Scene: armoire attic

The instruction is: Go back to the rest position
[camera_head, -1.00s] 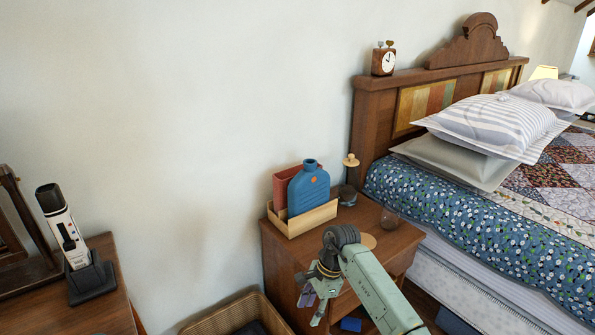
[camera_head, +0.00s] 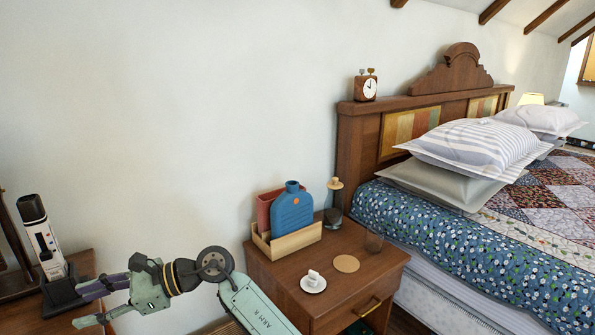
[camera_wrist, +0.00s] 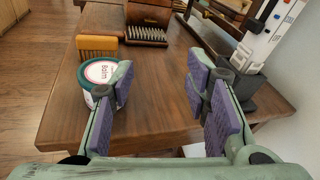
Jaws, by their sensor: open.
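My gripper (camera_head: 88,305) is at the lower left of the head view, its fingers spread and pointing left. The wrist view also shows my gripper (camera_wrist: 160,88), open, with purple finger pads and only bare wooden surface visible between them. A jar labelled "Balm" (camera_wrist: 100,71) stands on the wooden table (camera_wrist: 62,110), partly hidden behind the left finger. I cannot tell whether that finger touches it.
A white handheld device (camera_head: 42,243) stands in a dark holder left of my gripper. The nightstand (camera_head: 340,290) holds a box with a blue bottle (camera_head: 292,208) and a small white dish (camera_head: 313,284).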

